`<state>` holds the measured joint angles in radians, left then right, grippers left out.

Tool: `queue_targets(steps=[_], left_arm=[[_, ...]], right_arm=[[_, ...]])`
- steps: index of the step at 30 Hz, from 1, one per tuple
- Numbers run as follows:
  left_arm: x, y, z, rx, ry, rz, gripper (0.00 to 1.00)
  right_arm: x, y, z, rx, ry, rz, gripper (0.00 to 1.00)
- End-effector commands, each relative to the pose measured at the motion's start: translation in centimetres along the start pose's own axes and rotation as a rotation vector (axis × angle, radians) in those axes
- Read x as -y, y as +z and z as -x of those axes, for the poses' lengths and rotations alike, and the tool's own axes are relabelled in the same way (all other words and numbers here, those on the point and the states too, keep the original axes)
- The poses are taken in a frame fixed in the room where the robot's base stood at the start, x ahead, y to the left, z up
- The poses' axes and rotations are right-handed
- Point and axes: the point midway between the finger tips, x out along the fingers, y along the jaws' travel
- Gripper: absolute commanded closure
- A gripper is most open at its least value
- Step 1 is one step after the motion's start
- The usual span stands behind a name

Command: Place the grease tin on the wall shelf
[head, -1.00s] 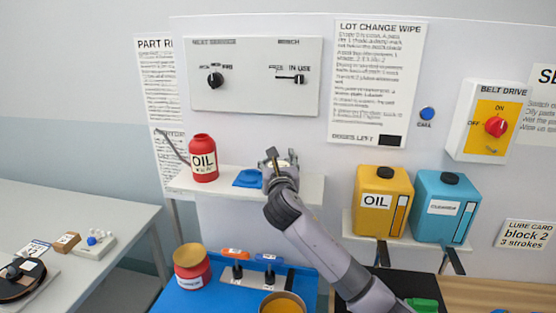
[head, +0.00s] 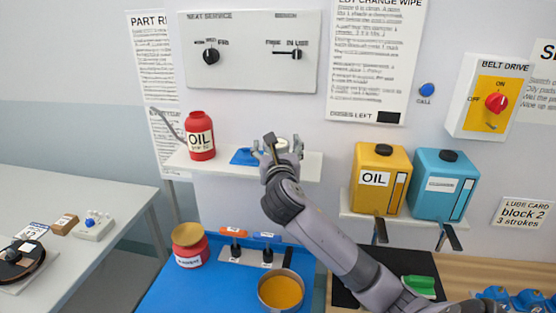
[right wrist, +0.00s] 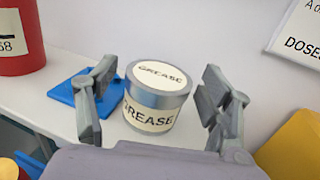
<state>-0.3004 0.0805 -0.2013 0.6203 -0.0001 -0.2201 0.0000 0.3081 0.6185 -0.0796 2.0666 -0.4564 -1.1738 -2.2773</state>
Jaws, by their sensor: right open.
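The grease tin (right wrist: 157,97), silver with cream labels on its lid and side, stands upright on the white wall shelf (right wrist: 70,118). My right gripper (right wrist: 163,105) is open, with one finger on each side of the tin and a visible gap at both sides. In the head view my right gripper (head: 281,150) is over the right part of the wall shelf (head: 312,168) and hides most of the tin. My left gripper is not in view.
A red oil can (head: 200,138) and a blue cloth-like piece (head: 243,157) are on the shelf, left of the gripper. Yellow (head: 376,190) and blue (head: 439,190) jugs stand on a bracket to the right. Below, a blue mat (head: 215,280) holds a red tin (head: 189,250) and a cup (head: 281,290).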

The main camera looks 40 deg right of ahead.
Motion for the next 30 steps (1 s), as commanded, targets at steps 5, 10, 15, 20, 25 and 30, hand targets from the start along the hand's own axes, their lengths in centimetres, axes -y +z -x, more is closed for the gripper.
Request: queue_targets(steps=[5,10,15,20,25,30], left_arm=[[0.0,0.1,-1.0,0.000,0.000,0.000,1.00],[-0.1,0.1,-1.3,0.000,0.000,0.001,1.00],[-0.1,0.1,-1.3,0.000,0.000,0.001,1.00],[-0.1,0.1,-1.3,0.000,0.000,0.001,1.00],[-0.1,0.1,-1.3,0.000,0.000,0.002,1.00],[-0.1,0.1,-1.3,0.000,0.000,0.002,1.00]], right_arm=[[0.0,-0.2,3.7,0.002,0.002,0.001,0.27],[0.0,-0.1,5.8,0.001,0.001,0.001,0.27],[0.0,0.0,6.5,0.000,-0.001,0.001,0.27],[0.0,0.0,6.5,0.000,-0.001,0.001,0.27],[0.0,0.0,6.4,0.000,-0.001,0.001,0.27],[0.0,0.0,6.4,0.000,-0.001,0.000,0.27]])
